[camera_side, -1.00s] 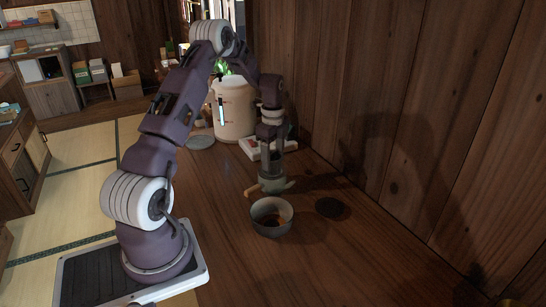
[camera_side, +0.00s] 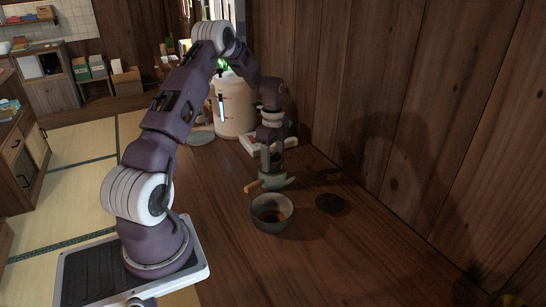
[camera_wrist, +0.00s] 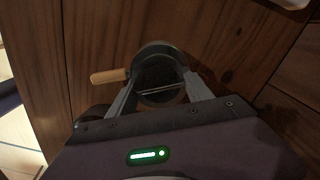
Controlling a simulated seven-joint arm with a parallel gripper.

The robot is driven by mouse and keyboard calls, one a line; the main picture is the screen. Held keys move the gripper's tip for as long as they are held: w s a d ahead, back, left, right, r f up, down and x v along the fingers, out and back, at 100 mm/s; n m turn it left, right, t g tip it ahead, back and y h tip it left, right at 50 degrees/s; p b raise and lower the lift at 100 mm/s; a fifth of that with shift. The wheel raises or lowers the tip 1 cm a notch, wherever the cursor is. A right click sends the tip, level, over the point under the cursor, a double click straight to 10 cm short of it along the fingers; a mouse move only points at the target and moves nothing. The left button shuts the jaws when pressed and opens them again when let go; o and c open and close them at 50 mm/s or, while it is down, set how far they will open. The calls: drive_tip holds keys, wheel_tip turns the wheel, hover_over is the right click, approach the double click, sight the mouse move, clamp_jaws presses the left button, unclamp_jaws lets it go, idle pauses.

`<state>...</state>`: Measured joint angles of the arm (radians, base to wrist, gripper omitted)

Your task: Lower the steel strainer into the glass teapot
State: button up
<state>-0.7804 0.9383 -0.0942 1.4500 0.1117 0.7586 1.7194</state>
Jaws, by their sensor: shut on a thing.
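The glass teapot (camera_side: 282,183) stands on the wooden floorboards. It has a wooden side handle (camera_wrist: 108,76) pointing left and a short spout to the right in the side view. My gripper (camera_side: 269,167) is above it, pointing down. In the wrist view my fingers reach to the teapot's dark rim (camera_wrist: 150,46). The steel strainer (camera_wrist: 161,76) is the dark round shape between my fingertips, inside the outline of the rim. My gripper is shut on it. How deep the strainer sits in the teapot is hidden.
A grey bowl (camera_side: 259,221) with something amber inside stands just in front of the teapot. A flat dark disc (camera_side: 331,204) lies to the right. A large pale container (camera_side: 235,108) and a white-edged box (camera_side: 285,146) stand behind. A wooden wall (camera_side: 420,120) bounds the right.

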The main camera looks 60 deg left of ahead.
drive_tip(key=shift+f, duration=0.3)
